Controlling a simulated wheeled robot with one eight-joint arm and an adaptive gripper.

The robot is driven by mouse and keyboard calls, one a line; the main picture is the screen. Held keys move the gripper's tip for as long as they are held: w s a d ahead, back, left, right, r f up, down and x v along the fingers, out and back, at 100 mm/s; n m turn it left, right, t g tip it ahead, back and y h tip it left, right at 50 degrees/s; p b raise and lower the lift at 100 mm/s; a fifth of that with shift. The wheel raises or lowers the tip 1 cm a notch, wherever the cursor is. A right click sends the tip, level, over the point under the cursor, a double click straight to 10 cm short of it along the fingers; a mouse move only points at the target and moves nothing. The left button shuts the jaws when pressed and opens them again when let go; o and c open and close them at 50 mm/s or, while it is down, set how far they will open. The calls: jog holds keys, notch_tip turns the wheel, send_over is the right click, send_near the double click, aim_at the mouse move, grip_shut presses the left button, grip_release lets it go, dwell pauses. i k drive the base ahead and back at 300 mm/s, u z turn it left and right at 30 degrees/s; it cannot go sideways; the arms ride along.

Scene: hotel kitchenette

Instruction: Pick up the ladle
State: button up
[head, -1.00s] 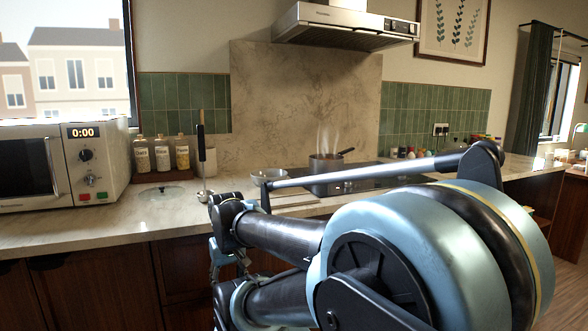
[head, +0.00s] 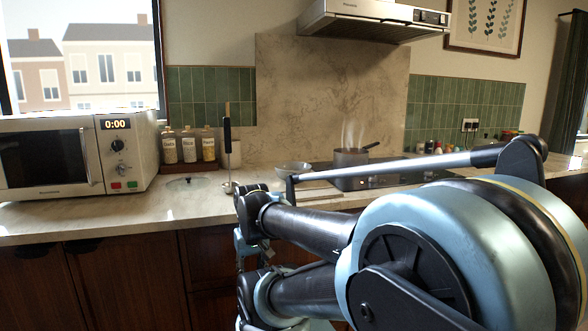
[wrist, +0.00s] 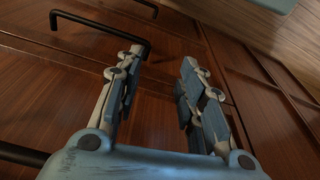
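The ladle (head: 227,135) appears to be the upright, long dark-handled utensil on the counter in the head view, between the jars and the bowl. Its lower end is small and hard to make out near the counter top. My gripper (wrist: 162,60) is open and empty in the wrist view, with its two fingers apart in front of the brown cabinet doors. In the head view, my gripper is low at the counter's front, mostly hidden by my arm. It is below the ladle and apart from it. The ladle does not show in the wrist view.
A microwave (head: 50,160) stands left on the counter (head: 120,212), beside several jars (head: 188,147) and a glass lid (head: 187,183). A bowl (head: 293,169) and a steaming pot (head: 350,157) are right of the ladle. Cabinet handles (wrist: 100,27) stick out near my gripper.

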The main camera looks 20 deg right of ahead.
aim_at(229, 187)
jog(key=u, duration=1.85)
jog(key=k, duration=2.3)
jog(key=z, duration=0.85)
jog(key=i, duration=1)
